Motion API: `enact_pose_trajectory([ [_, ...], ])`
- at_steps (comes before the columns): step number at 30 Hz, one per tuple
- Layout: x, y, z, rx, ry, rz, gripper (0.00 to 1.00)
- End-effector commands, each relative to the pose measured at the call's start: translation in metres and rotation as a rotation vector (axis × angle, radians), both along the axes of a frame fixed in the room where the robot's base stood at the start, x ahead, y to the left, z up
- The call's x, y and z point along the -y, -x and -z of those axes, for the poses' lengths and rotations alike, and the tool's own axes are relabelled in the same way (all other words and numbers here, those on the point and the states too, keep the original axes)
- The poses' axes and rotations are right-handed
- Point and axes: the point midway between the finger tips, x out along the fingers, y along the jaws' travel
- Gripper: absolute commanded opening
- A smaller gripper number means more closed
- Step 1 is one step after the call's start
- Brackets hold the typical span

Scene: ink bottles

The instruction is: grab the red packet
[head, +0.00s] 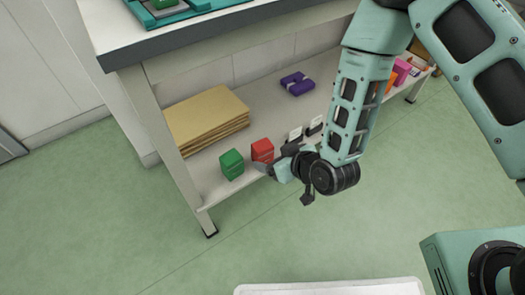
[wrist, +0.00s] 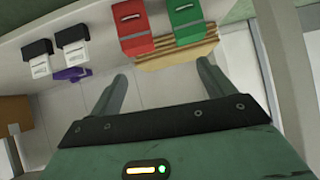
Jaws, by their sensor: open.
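The red packet (head: 262,148) stands on the lower shelf of the bench, just right of a green packet (head: 232,163). My gripper (head: 272,167) is at the shelf's front edge, beside and just in front of the red packet. In the wrist view, the red packet (wrist: 136,28) is at the top, beyond the fingertips, with the green packet (wrist: 187,20) to its right. My open gripper (wrist: 160,70) has its two fingers apart with nothing between them. The gripper's fingers partly cover the red packet's lower side in the head view.
A stack of brown envelopes or boards (head: 205,118) lies behind the packets. Two black-and-white items (head: 295,134) stand to the right, and a purple item (head: 297,84) lies further back. The shelf (head: 245,98) has bare room in its middle. The bench top overhangs it.

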Motion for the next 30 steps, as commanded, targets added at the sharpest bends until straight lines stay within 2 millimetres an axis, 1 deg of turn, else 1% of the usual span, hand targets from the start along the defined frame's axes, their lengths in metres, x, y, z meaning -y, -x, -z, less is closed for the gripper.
enact_pose_trajectory([
  [1,0.006,0.004,0.013,0.026,-0.012,0.021,0.81],
  [3,0.014,0.006,0.025,0.084,-0.033,0.051,0.81],
  [6,0.024,0.012,0.037,0.151,-0.054,0.087,0.81],
  [10,0.035,0.019,0.045,0.213,-0.069,0.12,0.81],
  [14,0.038,0.02,0.049,0.242,-0.077,0.135,0.81],
  [17,0.034,0.01,0.055,0.251,-0.079,0.138,0.81],
  [27,0.001,-0.047,0.083,0.251,-0.081,0.138,0.81],
  [30,-0.007,-0.061,0.089,0.249,-0.081,0.138,0.81],
])
